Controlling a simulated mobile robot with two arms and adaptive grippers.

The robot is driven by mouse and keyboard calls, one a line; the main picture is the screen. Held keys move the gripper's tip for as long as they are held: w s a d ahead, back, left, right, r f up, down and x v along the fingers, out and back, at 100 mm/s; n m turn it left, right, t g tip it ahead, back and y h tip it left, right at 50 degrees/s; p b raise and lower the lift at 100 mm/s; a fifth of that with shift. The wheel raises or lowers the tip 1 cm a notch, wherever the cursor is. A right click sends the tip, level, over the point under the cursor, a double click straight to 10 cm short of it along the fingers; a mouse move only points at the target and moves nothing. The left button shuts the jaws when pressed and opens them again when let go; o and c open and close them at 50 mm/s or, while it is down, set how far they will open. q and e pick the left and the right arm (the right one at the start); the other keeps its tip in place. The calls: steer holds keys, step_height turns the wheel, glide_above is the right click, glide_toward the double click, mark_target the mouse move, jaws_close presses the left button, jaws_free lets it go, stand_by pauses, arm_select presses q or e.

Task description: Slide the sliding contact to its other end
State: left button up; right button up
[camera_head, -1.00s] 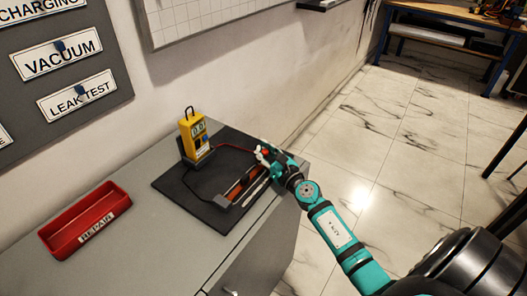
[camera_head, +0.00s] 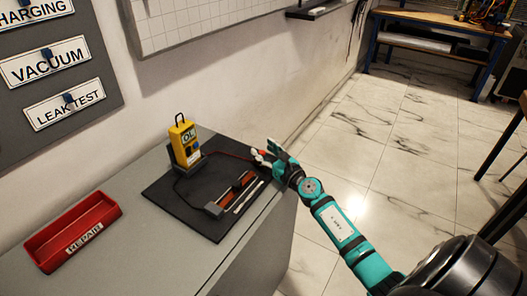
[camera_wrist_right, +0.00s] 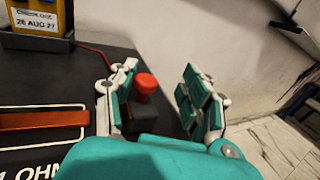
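The gauge rig is on a black mat (camera_head: 165,196) on the grey cabinet top. It has an orange-red bar (camera_head: 236,188) with a dark block (camera_head: 213,210) at its near end. In the right wrist view, the bar (camera_wrist_right: 40,120) lies at the left. A black block with a red knob (camera_wrist_right: 146,84) stands between the fingers of my right gripper (camera_wrist_right: 160,100), closer to the left finger. I cannot tell whether this block is the sliding contact. The right gripper (camera_head: 271,157) is open at the far end of the rig. My left gripper is not in view.
A yellow meter (camera_head: 184,142) stands in a dark holder at the back of the mat, with leads running to the rig. A red REPAIR bin (camera_head: 75,225) is at the left. The wall is behind; the cabinet's right edge drops to the marble floor.

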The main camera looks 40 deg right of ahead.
steer(key=shift+w+a+r, duration=0.1)
steer(key=shift+w, duration=0.05)
stand_by(0.5)
steer(key=s, duration=1.2)
